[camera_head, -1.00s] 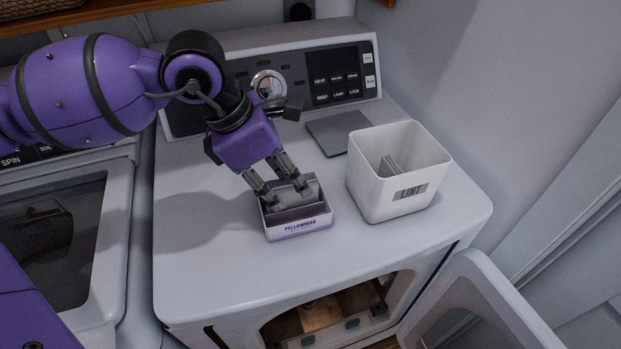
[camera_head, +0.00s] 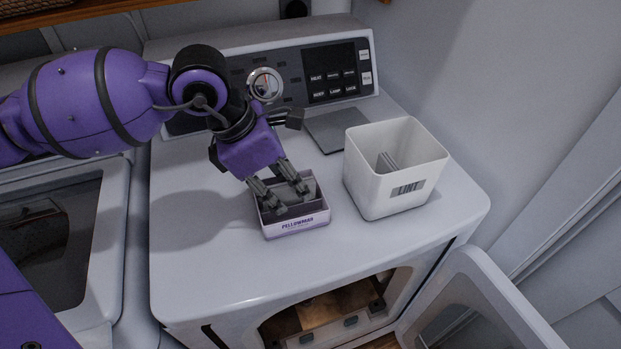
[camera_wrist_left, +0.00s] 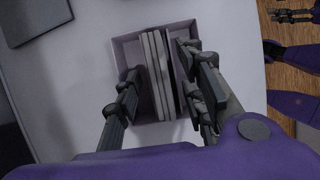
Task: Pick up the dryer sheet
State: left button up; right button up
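The dryer sheets (camera_wrist_left: 157,72) are pale, thin slabs standing on edge side by side in a small open box (camera_head: 297,227) with a lilac label. The box sits on top of the dryer, and its rim also shows in the left wrist view (camera_wrist_left: 152,29). My left gripper (camera_head: 284,196) points down at the box, its fingertips at or just inside the opening. In the left wrist view its fingers (camera_wrist_left: 160,88) are apart, one on each side of the sheets, with a gap on the left. Fingertip depth and any contact on the right are unclear. My right gripper (camera_wrist_left: 290,16) shows only partly.
A white LINT bin (camera_head: 385,196) stands right of the box with grey pieces inside. A flat grey panel (camera_head: 337,129) lies behind it. The dryer's control panel (camera_head: 318,75) rises at the back. The dryer door (camera_head: 483,305) hangs open below. The dryer top (camera_head: 215,262) is clear in front.

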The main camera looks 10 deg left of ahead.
pick_arm(q)
jog(key=c, duration=0.8)
jog(key=shift+c, duration=0.2)
